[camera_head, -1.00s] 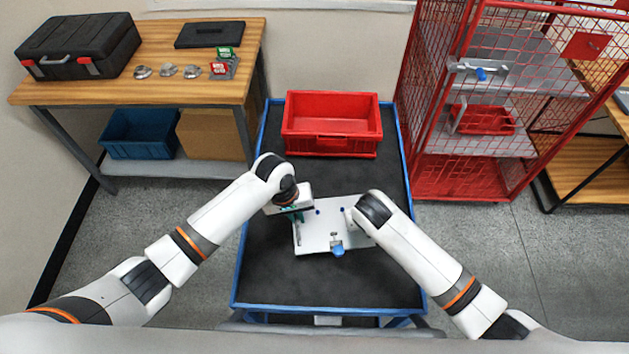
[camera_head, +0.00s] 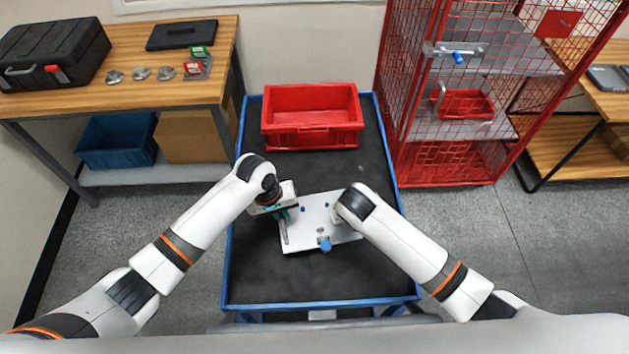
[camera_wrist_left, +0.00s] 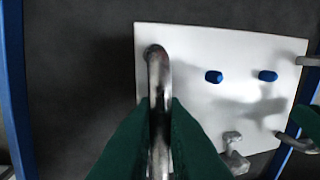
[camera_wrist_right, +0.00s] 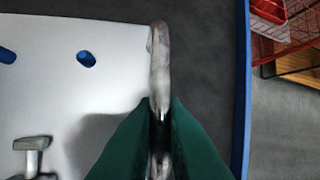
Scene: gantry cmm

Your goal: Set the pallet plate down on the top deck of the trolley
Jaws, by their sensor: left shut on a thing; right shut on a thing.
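The pallet plate (camera_head: 309,232) is a pale flat plate with blue pins and a blue-knobbed clamp, over the dark top deck (camera_head: 270,285) of the blue-framed trolley. It also shows in the left wrist view (camera_wrist_left: 200,105) and the right wrist view (camera_wrist_right: 60,70). My left gripper (camera_wrist_left: 158,125) is shut on the metal handle at the plate's left side. My right gripper (camera_wrist_right: 160,130) is shut on the handle at the right side, which my own arm hides in the head view. I cannot tell whether the plate touches the deck.
A red bin (camera_head: 311,117) stands on the deck's far end. A red mesh cage (camera_head: 440,130) stands right of the trolley. A wooden bench (camera_head: 130,95) with a black case (camera_head: 50,50) stands at the back left. The deck's near end is clear.

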